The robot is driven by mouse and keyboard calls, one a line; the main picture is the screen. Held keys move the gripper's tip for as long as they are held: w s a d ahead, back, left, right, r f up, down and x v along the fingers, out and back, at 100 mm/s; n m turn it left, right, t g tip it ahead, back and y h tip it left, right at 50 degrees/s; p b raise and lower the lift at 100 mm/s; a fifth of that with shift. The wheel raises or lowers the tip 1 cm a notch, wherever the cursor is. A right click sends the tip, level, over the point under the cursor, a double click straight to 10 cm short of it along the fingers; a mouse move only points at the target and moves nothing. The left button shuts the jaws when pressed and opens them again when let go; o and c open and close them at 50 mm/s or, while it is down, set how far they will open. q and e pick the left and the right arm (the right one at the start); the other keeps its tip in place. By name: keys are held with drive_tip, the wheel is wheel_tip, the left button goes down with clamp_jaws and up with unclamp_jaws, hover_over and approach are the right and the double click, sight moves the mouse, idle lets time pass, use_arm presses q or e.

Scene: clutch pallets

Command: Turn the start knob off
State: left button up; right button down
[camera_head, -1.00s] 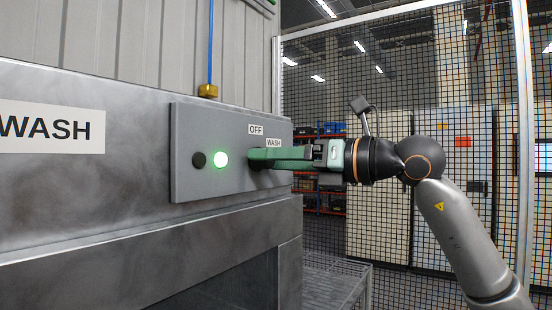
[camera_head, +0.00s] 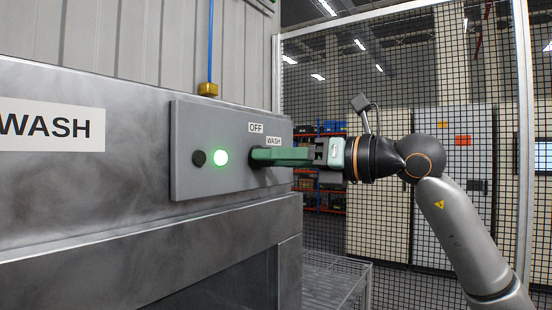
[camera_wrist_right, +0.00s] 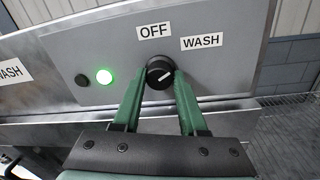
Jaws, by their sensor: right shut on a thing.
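The start knob (camera_wrist_right: 160,72) is a round black dial on the grey control panel (camera_wrist_right: 105,50). In the wrist view its white pointer line slants up to the right, towards the WASH label (camera_wrist_right: 202,41). The OFF label (camera_wrist_right: 154,31) is above the knob. My right gripper (camera_wrist_right: 161,80) has its green fingers on either side of the knob and is shut on it. In the head view my right gripper (camera_head: 259,156) reaches the panel from the right, and its fingers mostly hide the knob. My left gripper is not in view.
A glowing green light (camera_head: 221,158) and a black button (camera_head: 199,158) sit left of the knob. The metal machine body (camera_head: 120,215) extends below and left of the panel. A mesh fence (camera_head: 400,100) stands behind my right arm.

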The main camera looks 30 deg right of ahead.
drive_tip(key=shift+r+n+h+p, duration=0.1)
drive_tip(key=shift+n+h+p, duration=0.4)
drive_tip(key=shift+n+p, duration=3.6)
drive_tip(key=n+b, duration=0.3)
drive_tip(key=shift+c, duration=2.2)
unclamp_jaws()
